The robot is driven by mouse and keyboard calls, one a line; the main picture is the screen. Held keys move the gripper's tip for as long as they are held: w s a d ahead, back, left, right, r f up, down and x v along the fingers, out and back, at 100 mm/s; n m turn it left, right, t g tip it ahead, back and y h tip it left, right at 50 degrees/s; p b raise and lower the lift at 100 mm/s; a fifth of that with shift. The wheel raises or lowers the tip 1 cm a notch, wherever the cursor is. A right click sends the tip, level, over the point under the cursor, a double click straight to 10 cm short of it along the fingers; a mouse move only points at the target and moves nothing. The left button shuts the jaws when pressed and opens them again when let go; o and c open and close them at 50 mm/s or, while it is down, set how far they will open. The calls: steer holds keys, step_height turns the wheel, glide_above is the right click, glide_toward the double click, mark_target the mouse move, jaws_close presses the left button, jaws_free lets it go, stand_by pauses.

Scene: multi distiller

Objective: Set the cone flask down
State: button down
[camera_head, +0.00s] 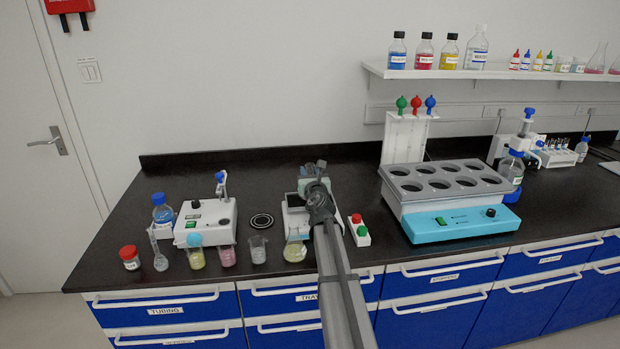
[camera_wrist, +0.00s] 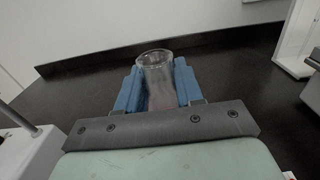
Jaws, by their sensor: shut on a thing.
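My gripper (camera_wrist: 158,92) is shut on a clear glass vessel, taken as the cone flask (camera_wrist: 156,70). The flask's round open mouth points up between the two blue finger pads in the wrist view. Its lower part is hidden by my gripper, so I cannot tell whether its base touches anything. In the head view my gripper (camera_head: 314,178) is above and behind a white device (camera_head: 296,224), and the held flask is hidden there. Another conical flask with pale yellow liquid (camera_head: 295,250) stands at the bench's front edge.
Several beakers and small vessels line the front left, including a pink beaker (camera_head: 227,256). A white stirrer-like device (camera_head: 205,222) stands left, a button box (camera_head: 359,229) right, and a blue-and-grey multi-well bath (camera_head: 460,222) further right. Bare black bench (camera_head: 262,178) lies behind.

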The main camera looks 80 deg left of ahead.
steer(key=shift+f, duration=0.7)
steer(key=shift+f, duration=0.15)
steer(key=c, duration=0.7)
jaws_free()
steer(key=d, duration=1.2)
